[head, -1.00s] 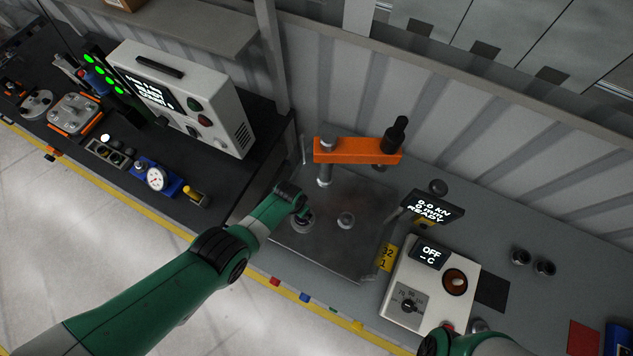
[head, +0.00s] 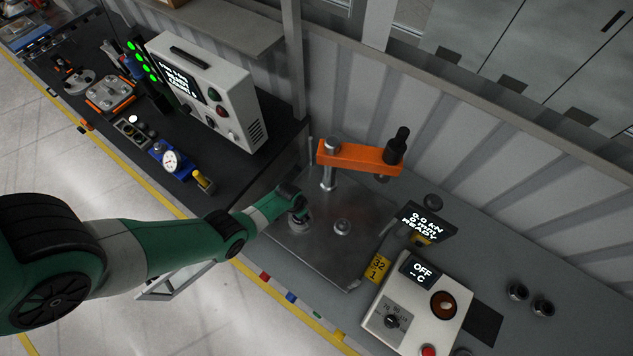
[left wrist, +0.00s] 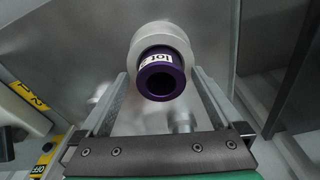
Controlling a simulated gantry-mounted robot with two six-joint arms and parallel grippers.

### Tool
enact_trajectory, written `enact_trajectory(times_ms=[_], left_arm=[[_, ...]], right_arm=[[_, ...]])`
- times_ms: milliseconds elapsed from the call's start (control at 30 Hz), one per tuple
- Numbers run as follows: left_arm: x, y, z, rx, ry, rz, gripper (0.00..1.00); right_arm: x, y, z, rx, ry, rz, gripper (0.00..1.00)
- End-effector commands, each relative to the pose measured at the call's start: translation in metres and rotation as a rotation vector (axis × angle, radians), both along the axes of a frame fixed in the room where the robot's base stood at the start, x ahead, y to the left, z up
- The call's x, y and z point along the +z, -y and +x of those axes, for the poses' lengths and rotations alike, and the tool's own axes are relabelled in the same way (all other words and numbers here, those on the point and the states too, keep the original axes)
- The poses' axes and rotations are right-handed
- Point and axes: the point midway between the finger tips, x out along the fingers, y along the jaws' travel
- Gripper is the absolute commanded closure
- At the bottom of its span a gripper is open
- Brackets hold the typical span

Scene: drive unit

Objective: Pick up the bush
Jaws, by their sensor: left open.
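The bush (left wrist: 162,84) is a short purple hollow cylinder with a white label reading "lot", seen in the left wrist view. It is in front of or on a pale round part (left wrist: 160,33); I cannot tell how the two meet. My left gripper (left wrist: 160,74) is open, with one finger on each side of the bush and visible gaps between. In the head view the left gripper (head: 299,222) is low over the metal plate (head: 330,262), and the bush cannot be made out there. My right gripper is out of view.
An orange press arm (head: 355,157) on a post stands behind the plate. A round metal knob (head: 342,227) sits on the plate right of the gripper. A heater box (head: 415,310) and a small display (head: 425,222) stand to the right. A tester box (head: 205,90) is at left.

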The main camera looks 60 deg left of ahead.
Motion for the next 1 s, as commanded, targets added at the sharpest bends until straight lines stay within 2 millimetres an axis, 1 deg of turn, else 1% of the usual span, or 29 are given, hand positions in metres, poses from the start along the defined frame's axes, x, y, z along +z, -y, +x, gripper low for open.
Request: enact_trajectory(times_ms=[67,233,267,300,367,400,700,1000], left_arm=[[-0.0007,-0.0023,-0.0031,0.009,0.000,0.000,0.00],[-0.0007,-0.0023,-0.0028,0.008,0.000,0.000,0.00],[-0.0007,-0.0023,-0.0028,0.008,0.000,0.000,0.02],[-0.0007,-0.0022,-0.0028,0.008,0.000,0.000,0.09],[-0.0006,-0.0021,-0.0027,0.007,0.000,0.000,0.20],[-0.0006,-0.0021,-0.0027,0.007,0.000,0.000,0.27],[-0.0005,-0.0021,-0.0025,0.007,0.000,0.000,0.80],[0.0004,-0.0011,0.0002,0.001,0.002,0.001,0.80]], right_arm=[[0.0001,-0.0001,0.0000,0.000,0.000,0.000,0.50],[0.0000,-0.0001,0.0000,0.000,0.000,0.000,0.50],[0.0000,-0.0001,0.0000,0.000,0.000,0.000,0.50],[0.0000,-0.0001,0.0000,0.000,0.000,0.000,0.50],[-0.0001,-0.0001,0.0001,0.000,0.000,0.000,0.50],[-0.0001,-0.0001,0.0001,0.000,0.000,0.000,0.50],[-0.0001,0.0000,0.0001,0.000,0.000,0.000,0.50],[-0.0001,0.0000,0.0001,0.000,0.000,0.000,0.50]])
